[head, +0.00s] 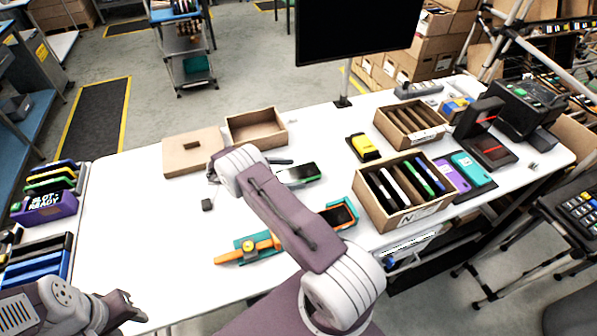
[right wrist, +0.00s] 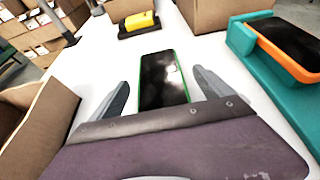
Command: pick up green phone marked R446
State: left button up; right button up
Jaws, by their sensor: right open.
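A green-edged phone (head: 298,174) with a dark screen lies on the white table, right of my right forearm in the head view. It also shows in the right wrist view (right wrist: 163,82), face up with light reflections; no R446 marking is readable. My right gripper (right wrist: 160,84) is open, its two grey fingers apart on either side of the phone's near part, with no visible grip on it. In the head view my right wrist hides most of that gripper. My left gripper (head: 127,308) is at the lower left, far from the phone; its opening is unclear.
An orange phone on a teal stand (right wrist: 290,48) is close on the right. A yellow device (head: 364,147) lies beyond.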

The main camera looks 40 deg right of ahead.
jog(key=shift+d+f, duration=0.1)
jog(key=shift+d, duration=0.2)
jog(key=shift+a, duration=0.1)
jog(key=c, duration=1.6)
